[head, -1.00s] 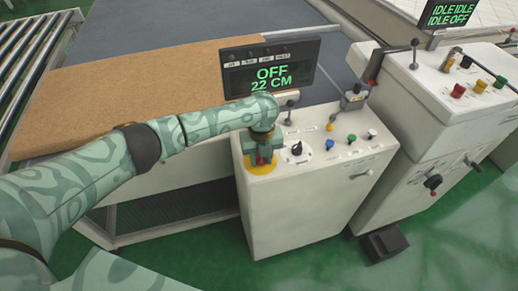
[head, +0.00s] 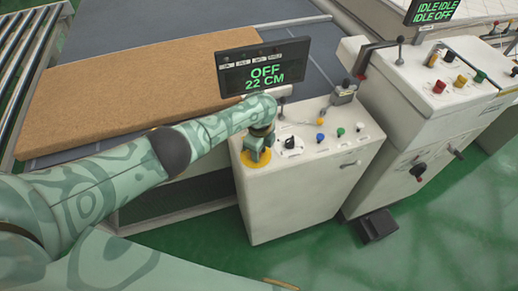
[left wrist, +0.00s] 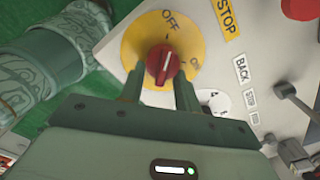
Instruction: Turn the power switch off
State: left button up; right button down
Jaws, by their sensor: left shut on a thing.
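The power switch is a red knob (left wrist: 161,64) on a round yellow plate (left wrist: 133,43) marked OFF and ON. Its white mark points up, toward the OFF label, in the left wrist view. My left gripper (left wrist: 160,75) is shut on the knob, one finger on each side. In the head view my left gripper (head: 257,150) is over the yellow plate (head: 249,162) at the panel's left front corner and hides the knob. The display (head: 264,70) above reads OFF and 22 CM. My right gripper is not in view.
The white control cabinet (head: 300,190) also carries a black dial (head: 290,143), small coloured buttons and levers. A red button (left wrist: 303,8) lies near the plate. A brown mattress slab (head: 130,80) lies behind my arm. A second cabinet (head: 415,110) stands right.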

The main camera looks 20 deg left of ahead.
pick_arm(q)
jog(key=shift+w+n, duration=0.1)
jog(key=shift+n, duration=0.3)
jog(key=o, duration=1)
jog(key=shift+a, duration=0.1)
jog(key=shift+c, duration=0.2)
jog(key=shift+r+p, duration=0.35)
jog(key=shift+r, duration=0.1)
notch_tip(320, 180, up, 15)
jog(key=p, duration=0.7)
jog(key=shift+r, duration=0.2)
jog(key=shift+f, duration=0.1)
